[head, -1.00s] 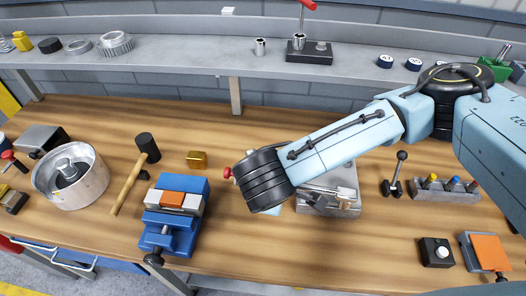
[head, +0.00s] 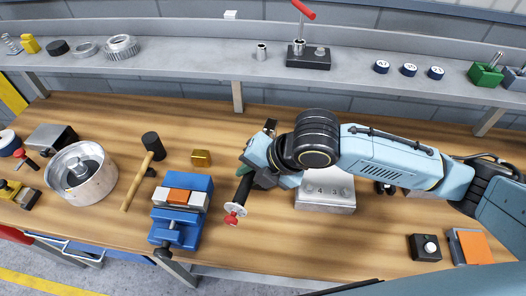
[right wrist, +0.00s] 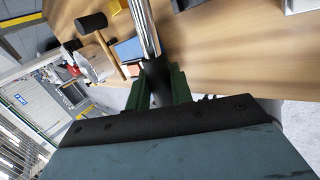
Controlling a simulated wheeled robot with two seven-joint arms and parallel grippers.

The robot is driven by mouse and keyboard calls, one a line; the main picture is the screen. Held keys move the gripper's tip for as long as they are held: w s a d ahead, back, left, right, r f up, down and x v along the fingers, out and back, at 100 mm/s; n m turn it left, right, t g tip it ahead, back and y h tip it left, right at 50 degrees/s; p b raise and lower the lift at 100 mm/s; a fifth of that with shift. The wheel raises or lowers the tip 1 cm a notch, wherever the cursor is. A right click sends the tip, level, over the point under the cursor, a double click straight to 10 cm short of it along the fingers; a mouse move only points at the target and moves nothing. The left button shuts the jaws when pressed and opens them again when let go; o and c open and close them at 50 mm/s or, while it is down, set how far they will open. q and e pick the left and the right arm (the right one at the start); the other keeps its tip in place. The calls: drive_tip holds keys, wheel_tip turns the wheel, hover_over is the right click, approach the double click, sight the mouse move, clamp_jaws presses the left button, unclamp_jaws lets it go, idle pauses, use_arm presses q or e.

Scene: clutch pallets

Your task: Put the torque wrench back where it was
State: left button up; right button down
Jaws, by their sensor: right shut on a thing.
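The torque wrench (head: 243,190) has a black grip, a pale collar and a red end knob, which points down and toward the front of the bench in the head view. My right gripper (head: 254,173) is shut on its grip above the bench, right of the blue vise. In the right wrist view, the green fingers (right wrist: 156,85) close around the dark grip, and the wrench's chrome shaft (right wrist: 147,28) runs up out of the picture. The wrench's far end is hidden by my arm in the head view. My left gripper is not in view.
The blue vise (head: 178,228) stands just left of the wrench, with a brass block (head: 201,158) and mallet (head: 151,146) behind. A grey numbered block (head: 325,207) sits right, partly under my arm. The shelf (head: 190,72) holds a black stand (head: 308,61). Bare bench lies in front.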

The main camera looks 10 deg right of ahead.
drive_tip(key=shift+w+d+r+n+g+y, duration=0.35)
drive_tip(key=shift+r+n, duration=0.25)
drive_tip(key=shift+n, duration=0.3)
wheel_tip(320, 180, down, 10)
drive_tip(key=shift+p, duration=0.3)
drive_tip(key=shift+f, duration=0.4)
drive_tip(key=shift+f+b, duration=0.2)
drive_tip(key=shift+b, duration=0.2)
drive_tip(key=c, duration=1.2)
unclamp_jaws()
drive_tip(key=shift+g, duration=0.25)
drive_tip(key=shift+c, duration=0.2)
